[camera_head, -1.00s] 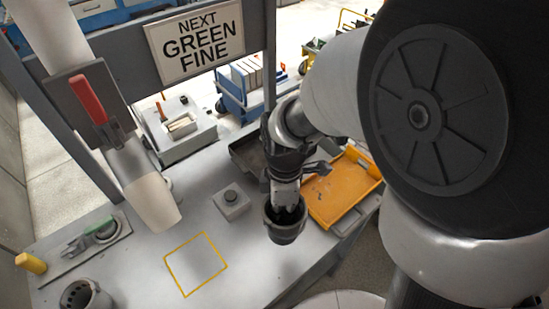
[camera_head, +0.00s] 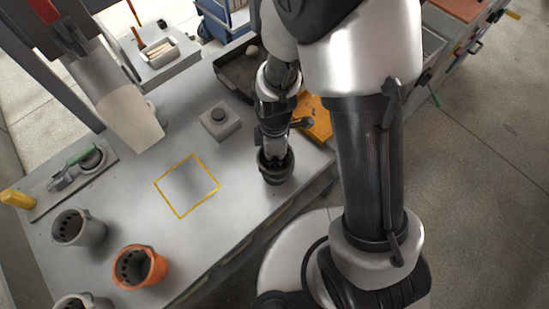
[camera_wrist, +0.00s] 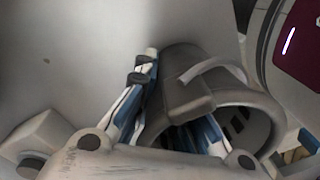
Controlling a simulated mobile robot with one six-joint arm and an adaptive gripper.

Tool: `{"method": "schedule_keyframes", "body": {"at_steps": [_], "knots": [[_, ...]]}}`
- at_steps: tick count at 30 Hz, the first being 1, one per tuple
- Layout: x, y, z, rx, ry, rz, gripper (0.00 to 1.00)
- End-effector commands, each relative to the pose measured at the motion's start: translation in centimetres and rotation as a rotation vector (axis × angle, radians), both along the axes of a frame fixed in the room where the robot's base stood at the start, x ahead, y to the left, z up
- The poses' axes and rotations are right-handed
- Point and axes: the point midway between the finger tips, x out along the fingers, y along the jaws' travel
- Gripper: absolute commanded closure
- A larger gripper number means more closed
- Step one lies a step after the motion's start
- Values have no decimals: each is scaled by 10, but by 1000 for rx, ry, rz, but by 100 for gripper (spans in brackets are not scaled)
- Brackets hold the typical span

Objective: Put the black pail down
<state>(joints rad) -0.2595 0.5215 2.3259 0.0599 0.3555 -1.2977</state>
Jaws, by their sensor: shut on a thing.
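The black pail (camera_head: 276,172) is in my gripper (camera_head: 272,152), over the right part of the grey table, right of the yellow outlined square (camera_head: 187,185). In the wrist view the dark pail (camera_wrist: 180,68) lies between my gripper's fingers (camera_wrist: 172,115); one finger is along its outside wall and the other goes into its mouth. Its pale handle (camera_wrist: 215,70) shows there. The fingers are shut on the wall. I cannot tell whether the pail's base touches the table. The outlined square is empty.
A grey pail (camera_head: 80,230), an orange pail (camera_head: 140,266) and another grey pail (camera_head: 85,302) stand at the left front. A grey button box (camera_head: 220,122) is behind the square. A dark tray (camera_head: 235,75) and a yellow-orange tray (camera_head: 318,118) lie behind. A pale spout (camera_head: 130,115) hangs over the table.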

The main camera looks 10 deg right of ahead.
Motion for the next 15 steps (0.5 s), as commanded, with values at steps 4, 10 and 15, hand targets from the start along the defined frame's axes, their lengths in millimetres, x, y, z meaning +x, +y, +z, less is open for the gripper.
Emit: {"method": "schedule_keyframes", "body": {"at_steps": [4,10,15], "knots": [[1,0,0,1,-2,0,100],[1,0,-4,1,-2,-1,100],[1,0,-3,1,-2,-1,79]]}}
